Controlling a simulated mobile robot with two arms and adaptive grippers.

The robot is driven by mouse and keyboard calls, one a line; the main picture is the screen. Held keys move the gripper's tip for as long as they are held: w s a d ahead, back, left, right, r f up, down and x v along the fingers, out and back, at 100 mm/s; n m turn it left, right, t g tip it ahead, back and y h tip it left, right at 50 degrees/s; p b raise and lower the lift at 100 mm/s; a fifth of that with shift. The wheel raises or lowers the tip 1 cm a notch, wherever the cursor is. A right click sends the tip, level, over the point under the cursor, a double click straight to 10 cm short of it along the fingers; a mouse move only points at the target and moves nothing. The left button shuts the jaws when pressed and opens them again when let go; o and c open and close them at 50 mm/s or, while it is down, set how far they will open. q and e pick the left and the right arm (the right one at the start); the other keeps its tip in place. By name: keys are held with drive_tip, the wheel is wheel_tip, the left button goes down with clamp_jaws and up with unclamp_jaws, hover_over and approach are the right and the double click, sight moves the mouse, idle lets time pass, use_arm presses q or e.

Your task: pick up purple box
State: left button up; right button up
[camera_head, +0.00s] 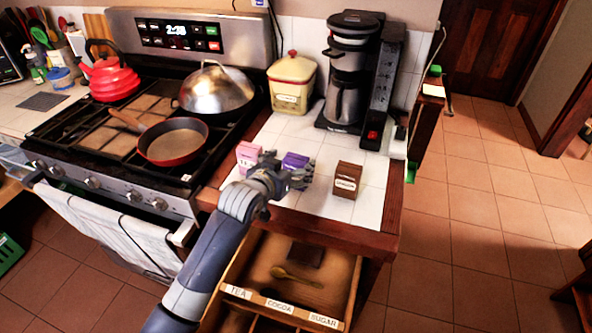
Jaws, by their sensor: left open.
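The purple box (294,161) stands on the white tiled counter, between a pink box and a brown box. My left gripper (300,180) is open just in front of it, and its fingers cover the lower part of the box. I cannot tell whether the fingers touch the box or reach around it. My left arm comes up from the bottom left over the open drawer. My right gripper does not show.
The pink box (249,157) is close to my left wrist. The brown box (346,180) stands to the right. A coffee maker (350,75) and a cream canister (291,84) are behind. Below, an open drawer (345,296) has labels and a spoon. The stove (120,120) is left.

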sight(295, 160)
use_arm(q)
drive_tip(key=shift+x, duration=1.65)
drive_tip(key=shift+a, duration=0.1)
drive_tip(key=c, duration=1.5)
drive_tip(key=shift+r, duration=0.1)
